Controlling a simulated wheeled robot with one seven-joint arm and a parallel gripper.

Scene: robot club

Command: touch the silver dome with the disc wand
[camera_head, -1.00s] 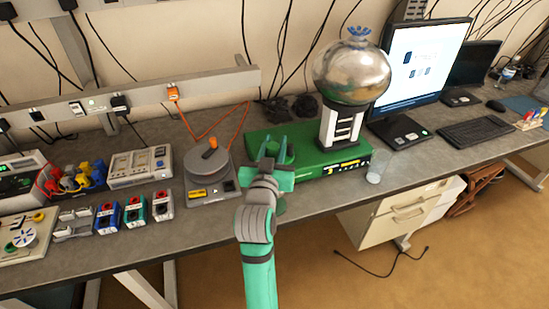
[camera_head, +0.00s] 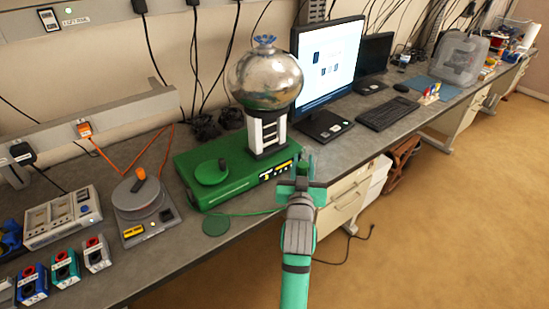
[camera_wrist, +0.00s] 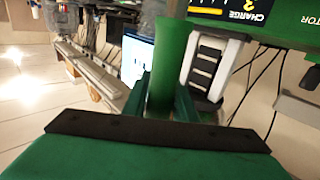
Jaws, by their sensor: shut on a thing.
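The silver dome (camera_head: 265,80), a shiny flattened ball with a blue piece on top, stands on a black and white column on a green base box (camera_head: 205,190). My gripper (camera_head: 304,174) is to the lower right of the dome, at the table's front edge. It is shut on the green handle of the disc wand, which shows between the fingers in the wrist view (camera_wrist: 170,65). A thin green line runs left from the gripper to the wand's green disc (camera_head: 215,226), seen against the table's front part. Disc and dome are apart. The dome is outside the wrist view.
A grey turntable (camera_head: 145,205) with an orange knob stands left of the green box. A monitor (camera_head: 328,72) and a keyboard (camera_head: 388,113) stand to the right. Several small coloured boxes line the left front. Open floor lies in front of the table.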

